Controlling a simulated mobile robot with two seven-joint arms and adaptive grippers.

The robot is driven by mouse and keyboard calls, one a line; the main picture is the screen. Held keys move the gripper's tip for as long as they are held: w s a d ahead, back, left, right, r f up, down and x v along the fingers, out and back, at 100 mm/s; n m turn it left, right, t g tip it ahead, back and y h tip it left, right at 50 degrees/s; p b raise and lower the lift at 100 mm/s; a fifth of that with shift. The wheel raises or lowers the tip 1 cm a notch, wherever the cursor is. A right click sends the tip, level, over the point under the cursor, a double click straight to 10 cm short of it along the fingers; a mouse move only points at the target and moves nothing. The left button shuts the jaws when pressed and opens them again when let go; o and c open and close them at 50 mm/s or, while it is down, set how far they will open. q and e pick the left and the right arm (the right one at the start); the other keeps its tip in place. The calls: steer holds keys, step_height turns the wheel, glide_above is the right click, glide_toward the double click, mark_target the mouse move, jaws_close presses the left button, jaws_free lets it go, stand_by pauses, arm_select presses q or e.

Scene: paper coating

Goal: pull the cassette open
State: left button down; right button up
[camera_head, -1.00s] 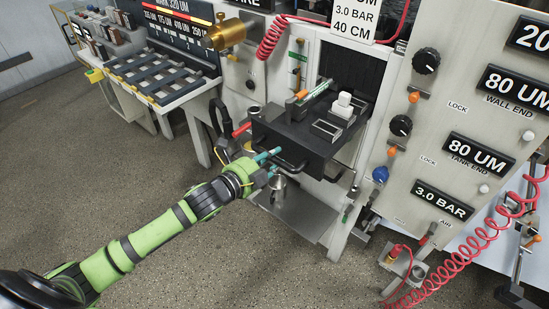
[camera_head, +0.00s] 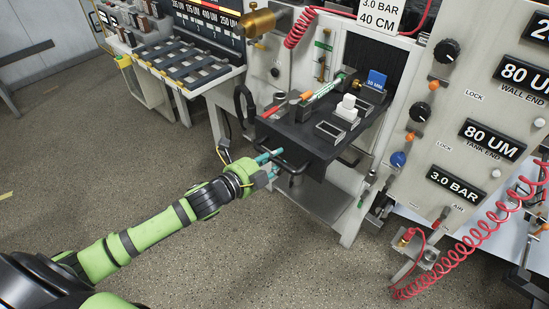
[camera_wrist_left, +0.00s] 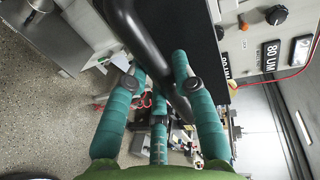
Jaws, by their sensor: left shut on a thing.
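The cassette (camera_head: 308,142) is a dark flat drawer standing out from the opening in the grey machine. A black bar handle (camera_head: 291,164) runs along its front. My left gripper (camera_head: 272,161) has its teal fingers shut on this handle. In the left wrist view the left gripper (camera_wrist_left: 162,88) has its fingers on both sides of the black handle (camera_wrist_left: 152,50). On the cassette are a white block (camera_head: 347,108), small trays and a blue card (camera_head: 376,80). My right gripper is in neither view.
A control panel (camera_head: 480,110) with black knobs and number plates stands to the right. A red coiled hose (camera_head: 470,245) hangs in front of it. A slotted rack (camera_head: 185,65) stands to the left. The floor (camera_head: 200,260) in front is clear.

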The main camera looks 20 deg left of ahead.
arm_select(q)
steer(key=shift+f, duration=0.15)
steer(key=c, duration=1)
jaws_free()
steer(key=v, duration=1.2)
